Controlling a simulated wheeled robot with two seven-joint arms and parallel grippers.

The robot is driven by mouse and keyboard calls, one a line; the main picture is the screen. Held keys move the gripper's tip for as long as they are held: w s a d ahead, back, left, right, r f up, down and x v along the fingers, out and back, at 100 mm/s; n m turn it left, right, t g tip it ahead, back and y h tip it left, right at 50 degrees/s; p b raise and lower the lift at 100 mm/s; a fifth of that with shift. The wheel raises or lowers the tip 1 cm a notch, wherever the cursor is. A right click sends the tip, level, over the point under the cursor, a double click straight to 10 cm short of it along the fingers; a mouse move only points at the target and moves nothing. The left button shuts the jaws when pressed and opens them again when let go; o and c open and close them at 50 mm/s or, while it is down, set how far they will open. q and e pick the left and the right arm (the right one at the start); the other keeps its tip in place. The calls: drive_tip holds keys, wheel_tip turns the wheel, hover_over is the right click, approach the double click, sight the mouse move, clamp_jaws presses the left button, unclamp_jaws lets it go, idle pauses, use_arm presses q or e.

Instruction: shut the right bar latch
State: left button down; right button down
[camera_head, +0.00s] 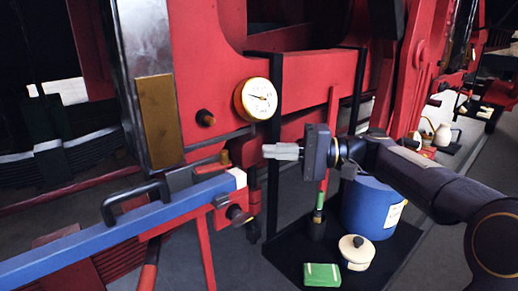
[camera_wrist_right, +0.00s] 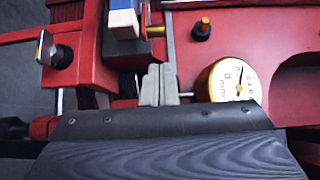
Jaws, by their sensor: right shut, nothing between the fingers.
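A blue bar (camera_head: 130,228) with a black handle (camera_head: 135,200) runs in from the left and ends in a white tip (camera_head: 238,177). The bar end also shows in the right wrist view (camera_wrist_right: 123,20). Below the tip sits a red bracket (camera_head: 222,215) with a black knob (camera_head: 237,214), which appears to be the right latch; it shows at the upper left in the right wrist view (camera_wrist_right: 62,56). Whether it is open or shut is unclear. My right gripper (camera_head: 272,151) is shut and empty, right of and above the bar tip, apart from it. My left gripper is out of view.
A round gauge (camera_head: 258,99) is on the red frame just above my right gripper. A brass plate (camera_head: 158,120) is to the left. On the floor, a black tray (camera_head: 290,252) holds a blue drum (camera_head: 368,207), a cream pot (camera_head: 356,252) and a green block (camera_head: 322,275).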

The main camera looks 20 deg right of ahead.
drive_tip(key=p+x, duration=0.2)
drive_tip(key=x, duration=0.6)
drive_tip(key=shift+w+a, duration=0.15)
drive_tip(key=shift+a, duration=0.15)
